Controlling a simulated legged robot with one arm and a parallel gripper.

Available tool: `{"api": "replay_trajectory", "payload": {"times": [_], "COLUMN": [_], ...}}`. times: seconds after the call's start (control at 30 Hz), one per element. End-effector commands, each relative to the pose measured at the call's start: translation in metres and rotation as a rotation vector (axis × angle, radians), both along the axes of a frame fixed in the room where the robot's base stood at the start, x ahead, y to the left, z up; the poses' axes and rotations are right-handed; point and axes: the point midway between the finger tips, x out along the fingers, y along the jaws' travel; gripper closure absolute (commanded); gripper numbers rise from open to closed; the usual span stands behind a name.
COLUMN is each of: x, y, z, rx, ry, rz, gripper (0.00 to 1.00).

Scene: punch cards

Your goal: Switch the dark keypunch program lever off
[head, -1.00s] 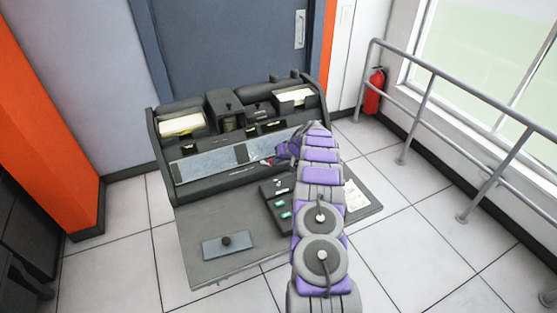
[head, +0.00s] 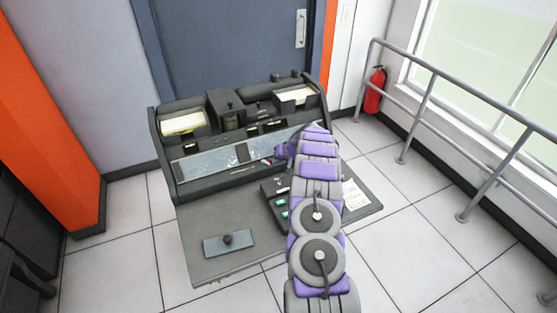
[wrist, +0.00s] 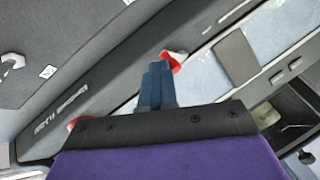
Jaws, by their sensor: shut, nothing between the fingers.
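The dark keypunch (head: 240,195) stands in front of a door, with a pale blue-grey strip (head: 205,165) along its front. My gripper (head: 277,157) is at the right part of this strip, partly hidden by my arm. In the wrist view my gripper's blue fingers (wrist: 158,68) are shut and empty. A small red-tipped piece (wrist: 173,62) is right beside the fingertips; I cannot tell whether they touch. A second red piece (wrist: 76,124) shows at the lower left, partly hidden. I cannot tell for certain which one is the program lever, or its setting.
A keypad block (head: 274,202) with green keys and a white paper (head: 356,195) lie on the desk. A blue-grey plate with a black knob (head: 228,243) lies at the front left. In the wrist view a white lever-like piece (wrist: 12,61) shows on a dark surface. A railing (head: 430,85) runs at right.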

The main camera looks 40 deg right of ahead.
Motion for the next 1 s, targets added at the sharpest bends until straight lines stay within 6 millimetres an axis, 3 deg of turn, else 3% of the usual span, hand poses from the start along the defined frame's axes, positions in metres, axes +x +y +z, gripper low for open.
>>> {"api": "replay_trajectory", "payload": {"times": [0.8,1.0], "x": [-0.005,-0.007], "y": [0.042,0.047], "z": [0.002,0.000], "rx": [0.001,0.002], "ry": [-0.001,-0.001], "rz": [-0.482,-0.501], "gripper": [1.00,1.00]}}
